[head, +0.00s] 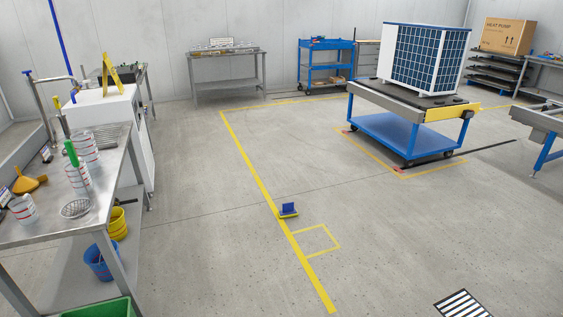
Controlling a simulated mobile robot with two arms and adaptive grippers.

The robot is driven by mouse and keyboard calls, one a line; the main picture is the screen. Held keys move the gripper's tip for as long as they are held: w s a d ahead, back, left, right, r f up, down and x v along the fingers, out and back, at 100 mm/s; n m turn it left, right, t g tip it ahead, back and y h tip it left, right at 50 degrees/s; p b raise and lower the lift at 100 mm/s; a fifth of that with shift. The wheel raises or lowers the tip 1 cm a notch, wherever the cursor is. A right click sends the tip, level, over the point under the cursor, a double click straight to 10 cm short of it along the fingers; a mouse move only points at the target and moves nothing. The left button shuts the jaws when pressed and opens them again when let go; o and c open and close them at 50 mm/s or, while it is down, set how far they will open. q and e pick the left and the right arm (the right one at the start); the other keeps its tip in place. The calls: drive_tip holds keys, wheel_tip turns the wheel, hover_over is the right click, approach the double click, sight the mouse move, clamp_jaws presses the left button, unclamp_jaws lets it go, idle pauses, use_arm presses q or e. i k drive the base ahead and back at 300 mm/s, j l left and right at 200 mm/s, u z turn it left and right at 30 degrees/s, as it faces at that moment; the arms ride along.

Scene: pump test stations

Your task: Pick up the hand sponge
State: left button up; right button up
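I cannot pick out a hand sponge for certain. A small blue and yellow object (288,210) sits on the floor at the yellow line near the middle of the head view; it is too small to tell what it is. The steel bench (110,190) at the left holds several clear beakers (24,210) with red marks, an orange funnel (29,183), a round strainer (76,208) and a green-handled item (71,153) standing in a beaker. No sponge is clear among them. Neither of my grippers is in view.
A yellow bucket (117,224) and a blue bucket (100,262) stand under the bench, with a green crate (98,308) in front. A blue cart (405,134) carries a heat pump (424,58) at the back right. The middle floor is mostly free.

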sight(287, 210)
drive_tip(key=i+l, duration=0.1)
drive_tip(key=i, duration=0.45)
drive_tip(key=i+l+u, duration=0.15)
drive_tip(key=i, duration=0.4)
